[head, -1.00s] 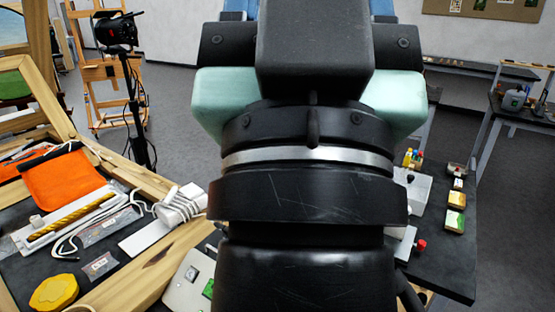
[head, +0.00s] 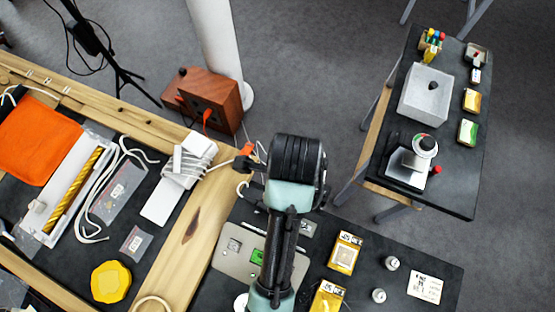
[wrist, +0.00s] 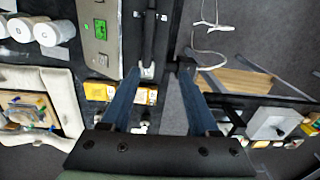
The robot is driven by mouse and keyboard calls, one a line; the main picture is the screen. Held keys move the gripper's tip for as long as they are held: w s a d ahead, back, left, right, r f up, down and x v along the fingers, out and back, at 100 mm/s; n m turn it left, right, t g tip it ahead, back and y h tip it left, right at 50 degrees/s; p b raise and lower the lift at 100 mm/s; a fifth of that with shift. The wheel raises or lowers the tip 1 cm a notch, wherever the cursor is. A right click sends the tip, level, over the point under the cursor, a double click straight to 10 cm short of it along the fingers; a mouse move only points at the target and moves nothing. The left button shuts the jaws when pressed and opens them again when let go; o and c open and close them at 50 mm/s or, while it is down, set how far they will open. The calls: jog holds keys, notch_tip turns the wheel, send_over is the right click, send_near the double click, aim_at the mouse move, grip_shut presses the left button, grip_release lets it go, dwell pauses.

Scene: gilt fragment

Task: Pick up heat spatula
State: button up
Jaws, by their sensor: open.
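In the wrist view my gripper (wrist: 160,70) is open, its two blue fingers apart, above the far edge of a dark table. A slim dark rod (wrist: 150,35) with a pale metal piece near its end shows by the left fingertip; it may be the heat spatula, but I cannot tell for sure. I see no contact with it. A beige control box (wrist: 95,45) with a green display lies beside the rod; it also shows in the head view (head: 228,262), partly behind my arm. In the head view my arm hides the fingers and most of the rod.
Yellow boxes (head: 345,252) and small jars (head: 392,263) stand on the dark table. A wooden frame (head: 195,225) and a white device with wound cord (head: 188,160) lie to the left. A wooden box (head: 210,98) stands beyond. A side table (head: 440,185) stands right, across open floor.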

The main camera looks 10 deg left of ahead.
aim_at(260, 204)
jog(key=s+f+b, duration=0.1)
jog(key=f+b, duration=0.1)
jog(key=f, duration=0.1)
jog(key=shift+s+b, duration=0.35)
jog(key=shift+b, duration=0.05)
notch_tip(260, 204, down, 4)
jog(key=shift+w+f+p, duration=0.1)
jog(key=shift+f+p, duration=0.05)
jog(key=shift+p, duration=0.15)
jog(key=shift+s+d+f+p, duration=0.15)
jog(key=shift+f+p, duration=0.3)
jog(key=shift+f, duration=1)
jog(key=shift+s+d+f+p, duration=0.15)
jog(key=shift+f+p, duration=0.25)
jog(key=shift+f, duration=1)
jog(key=shift+a, duration=0.15)
grip_shut()
